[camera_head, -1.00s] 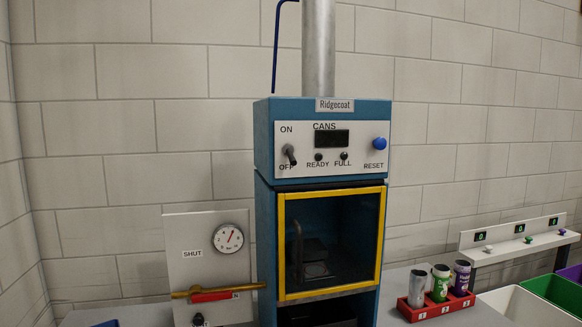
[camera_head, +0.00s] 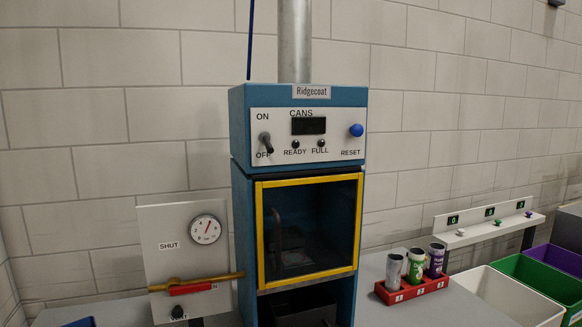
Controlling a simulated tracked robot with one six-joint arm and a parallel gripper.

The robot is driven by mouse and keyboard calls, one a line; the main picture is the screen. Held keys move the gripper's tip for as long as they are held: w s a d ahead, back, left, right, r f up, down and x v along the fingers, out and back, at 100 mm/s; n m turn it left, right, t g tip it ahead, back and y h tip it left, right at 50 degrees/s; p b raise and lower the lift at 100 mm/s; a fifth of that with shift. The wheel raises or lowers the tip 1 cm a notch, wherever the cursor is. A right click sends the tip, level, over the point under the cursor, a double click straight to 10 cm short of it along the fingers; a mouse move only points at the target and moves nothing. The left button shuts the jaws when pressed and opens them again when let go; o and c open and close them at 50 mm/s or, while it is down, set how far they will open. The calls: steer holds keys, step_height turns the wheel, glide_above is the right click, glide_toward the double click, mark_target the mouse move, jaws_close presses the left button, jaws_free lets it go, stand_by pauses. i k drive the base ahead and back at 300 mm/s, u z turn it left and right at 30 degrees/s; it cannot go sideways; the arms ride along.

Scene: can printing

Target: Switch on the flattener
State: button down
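A blue machine labelled Ridgecoat (camera_head: 242,215) stands in the middle of the view. Its white control panel (camera_head: 280,122) has a toggle switch (camera_head: 264,142) between ON and OFF, with its lever pointing down toward OFF. The CANS display (camera_head: 308,126) is dark, and the READY (camera_head: 295,144) and FULL (camera_head: 321,143) lamps look dark. A blue RESET button (camera_head: 356,130) is at the right. The yellow-framed door (camera_head: 262,235) below is closed. I cannot tell from its label whether this machine is the flattener. My gripper is not in view.
At left, a panel (camera_head: 153,231) holds a gauge (camera_head: 205,229) and a brass valve with a red handle (camera_head: 190,289). At right, a red rack (camera_head: 432,286) holds three cans. White, green (camera_head: 545,275) and purple bins and a small shelf (camera_head: 470,238) stand beyond.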

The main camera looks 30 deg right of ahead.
mark_target(264, 137)
steer(key=z, duration=0.9)
steer(key=k, duration=1)
steer(key=u, duration=1)
steer(key=i, duration=0.95)
